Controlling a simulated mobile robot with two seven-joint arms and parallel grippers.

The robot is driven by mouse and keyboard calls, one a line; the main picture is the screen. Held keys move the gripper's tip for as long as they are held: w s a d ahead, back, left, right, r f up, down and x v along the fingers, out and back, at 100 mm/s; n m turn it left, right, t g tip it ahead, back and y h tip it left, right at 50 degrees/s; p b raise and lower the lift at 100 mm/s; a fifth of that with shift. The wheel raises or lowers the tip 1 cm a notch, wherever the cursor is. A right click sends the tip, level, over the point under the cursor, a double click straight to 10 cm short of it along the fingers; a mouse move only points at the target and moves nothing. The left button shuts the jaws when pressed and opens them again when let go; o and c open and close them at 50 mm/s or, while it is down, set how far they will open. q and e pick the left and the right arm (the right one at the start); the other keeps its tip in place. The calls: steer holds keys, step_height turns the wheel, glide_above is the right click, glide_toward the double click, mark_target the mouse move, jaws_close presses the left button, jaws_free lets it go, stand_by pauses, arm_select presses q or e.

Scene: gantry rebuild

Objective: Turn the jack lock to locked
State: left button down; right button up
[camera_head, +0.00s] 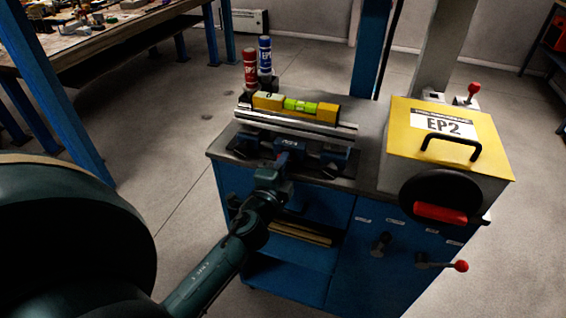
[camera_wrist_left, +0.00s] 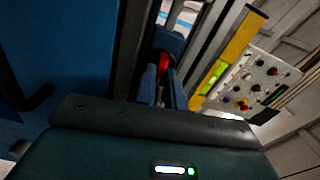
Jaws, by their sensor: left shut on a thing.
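My left gripper (camera_head: 278,168) reaches the front of the cabinet top, at the middle blue block (camera_head: 290,150) under a metal rail. In the left wrist view, the fingers of my left gripper (camera_wrist_left: 164,88) are shut on a narrow red piece (camera_wrist_left: 163,66), which looks like the jack lock's handle. The gripper hides most of this handle in the head view. I cannot read its lock position. My right gripper is not in view.
A yellow spirit level (camera_head: 297,106) lies on the rail (camera_head: 295,122). Red (camera_head: 250,68) and blue (camera_head: 265,55) canisters stand behind it. A yellow-lidded EP2 box (camera_head: 420,150) stands at right. A red-knobbed lever (camera_head: 461,266) sticks out of the cabinet front.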

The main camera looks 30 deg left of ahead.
arm_select(q)
steer(key=shift+m, duration=0.6)
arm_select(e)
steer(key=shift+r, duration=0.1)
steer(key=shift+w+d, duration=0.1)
arm_select(q)
steer(key=c, duration=1.5)
jaws_free()
steer(key=b+v, duration=0.3)
steer(key=v, duration=1)
steer(key=shift+s+b, duration=0.15)
steer(key=shift+b, duration=0.2)
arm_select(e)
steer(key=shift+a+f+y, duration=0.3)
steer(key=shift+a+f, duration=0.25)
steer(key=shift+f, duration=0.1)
arm_select(q)
steer(key=shift+a, duration=0.1)
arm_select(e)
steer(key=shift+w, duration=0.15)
